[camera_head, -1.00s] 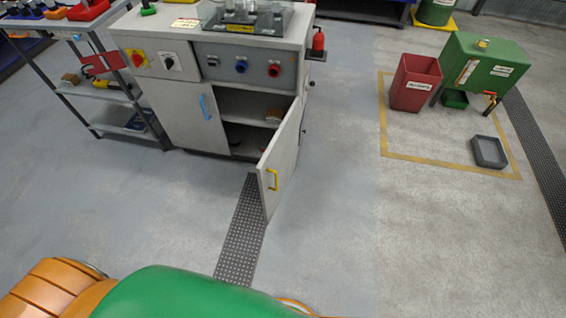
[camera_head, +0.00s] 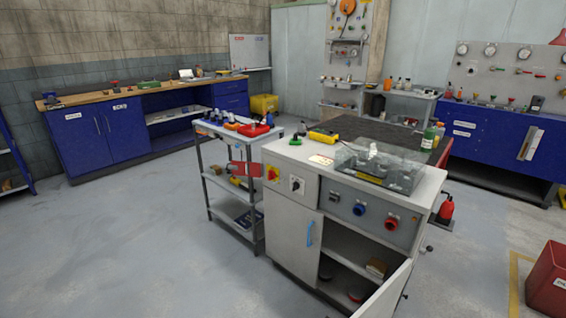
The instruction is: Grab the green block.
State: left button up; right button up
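A small green item (camera_head: 295,141) sits on the left part of the grey cabinet's top (camera_head: 316,149). It is too small to tell whether it is a plain block or has another part on it. Neither of my grippers shows in this view, and nothing of my arms is visible.
The cabinet's lower right door (camera_head: 388,295) stands open towards me. A clear-covered fixture (camera_head: 380,168) and a yellow tool (camera_head: 323,136) are on its top. A shelf cart (camera_head: 232,185) stands close on its left. The floor (camera_head: 130,240) at left is clear.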

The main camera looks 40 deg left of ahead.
aim_at(295, 140)
jog(key=u, duration=1.05)
jog(key=i+j+z, duration=0.35)
jog(key=i, duration=0.35)
jog(key=i+j+z, duration=0.3)
jog(key=i+j, duration=0.3)
jog(key=j, duration=0.2)
jog(key=i+j+z, duration=0.35)
jog(key=i+j, duration=0.25)
jog(key=j, duration=0.2)
